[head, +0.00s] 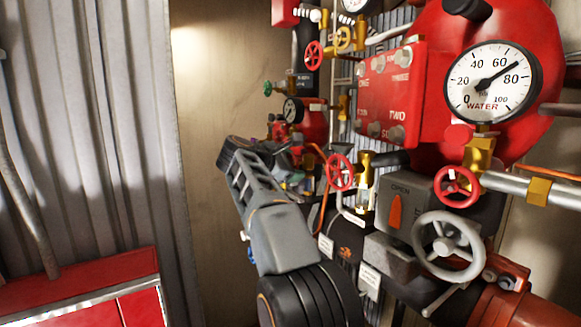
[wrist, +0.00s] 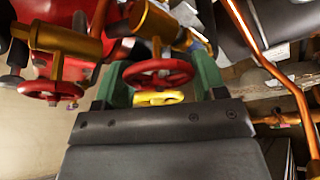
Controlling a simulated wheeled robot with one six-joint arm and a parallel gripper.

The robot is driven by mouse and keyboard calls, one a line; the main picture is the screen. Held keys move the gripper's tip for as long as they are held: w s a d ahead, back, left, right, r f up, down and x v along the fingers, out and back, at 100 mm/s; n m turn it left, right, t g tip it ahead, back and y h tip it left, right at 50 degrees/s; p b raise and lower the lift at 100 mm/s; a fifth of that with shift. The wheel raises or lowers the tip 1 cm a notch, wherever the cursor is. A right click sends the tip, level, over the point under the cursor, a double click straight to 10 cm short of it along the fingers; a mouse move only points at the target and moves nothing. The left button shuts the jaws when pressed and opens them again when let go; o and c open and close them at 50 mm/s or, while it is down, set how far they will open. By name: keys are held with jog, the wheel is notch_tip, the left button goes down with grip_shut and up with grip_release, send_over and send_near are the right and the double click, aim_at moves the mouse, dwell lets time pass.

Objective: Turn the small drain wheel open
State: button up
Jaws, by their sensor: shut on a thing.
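In the wrist view, the green fingers of my gripper (wrist: 163,70) stand on either side of a small red wheel (wrist: 160,80) under a brass valve (wrist: 155,25). The gripper is shut on this red wheel. A yellow part (wrist: 158,98) shows just below it between the fingers; the gripper body cuts off its lower side. No label marks the drain wheel here. In the head view, my arm reaches in left of the red panel, and its own links hide most of the fingers and the held wheel.
A second red wheel (wrist: 50,90) hangs under another brass valve (wrist: 65,38) to the left. A copper pipe (wrist: 275,70) runs close on the right. In the head view, a grey wheel (head: 447,246) and a water gauge (head: 490,82) stand to the right.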

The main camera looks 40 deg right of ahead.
jog(key=n+g, duration=0.2)
jog(key=n, duration=0.1)
jog(key=shift+y, duration=0.3)
jog(key=n+g, duration=0.2)
jog(key=shift+f+n, duration=0.1)
jog(key=shift+n, duration=0.2)
jog(key=n+g, duration=0.2)
jog(key=shift+s+n, duration=0.15)
jog(key=shift+n, duration=0.25)
jog(key=shift+n+g, duration=0.5)
jog(key=shift+n, duration=0.4)
jog(key=o, duration=0.9)
jog(key=shift+s, duration=0.1)
